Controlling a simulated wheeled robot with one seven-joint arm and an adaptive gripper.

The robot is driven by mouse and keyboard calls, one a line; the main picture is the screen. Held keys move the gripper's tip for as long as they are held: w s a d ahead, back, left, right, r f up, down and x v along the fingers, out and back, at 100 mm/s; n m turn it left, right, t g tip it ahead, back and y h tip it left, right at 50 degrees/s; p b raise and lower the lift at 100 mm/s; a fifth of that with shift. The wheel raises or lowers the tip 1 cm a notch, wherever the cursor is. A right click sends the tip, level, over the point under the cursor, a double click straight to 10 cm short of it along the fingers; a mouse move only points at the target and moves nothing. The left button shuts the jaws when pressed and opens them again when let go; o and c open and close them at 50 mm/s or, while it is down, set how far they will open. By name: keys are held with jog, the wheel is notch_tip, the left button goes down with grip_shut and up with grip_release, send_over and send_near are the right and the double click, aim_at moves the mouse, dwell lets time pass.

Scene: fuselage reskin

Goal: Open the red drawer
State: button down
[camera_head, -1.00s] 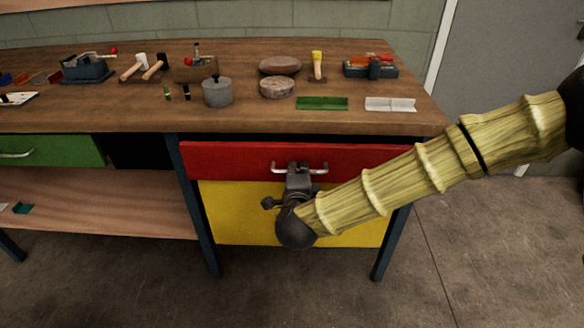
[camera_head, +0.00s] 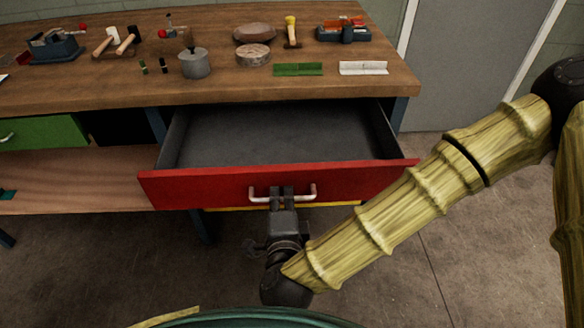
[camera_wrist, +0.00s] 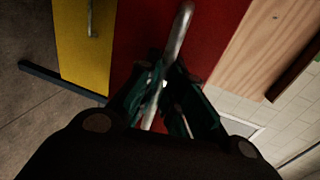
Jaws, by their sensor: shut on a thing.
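The red drawer (camera_head: 215,186) is pulled well out from under the workbench in the head view, and its dark interior (camera_head: 280,135) looks empty. Its silver bar handle (camera_head: 312,192) is on the front panel. My gripper (camera_head: 282,192) is shut on the middle of the handle. In the wrist view the fingers (camera_wrist: 162,92) close around the silver handle (camera_wrist: 181,30), with the red drawer front (camera_wrist: 220,35) behind it.
The workbench top (camera_head: 120,85) holds several tools above the drawer. A yellow drawer (camera_head: 335,204) lies below, mostly hidden; its front also shows in the wrist view (camera_wrist: 75,50). A green drawer (camera_head: 45,132) is at the left. Open floor lies at the right.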

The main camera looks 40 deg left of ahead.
jog(key=c, duration=1.5)
grip_release()
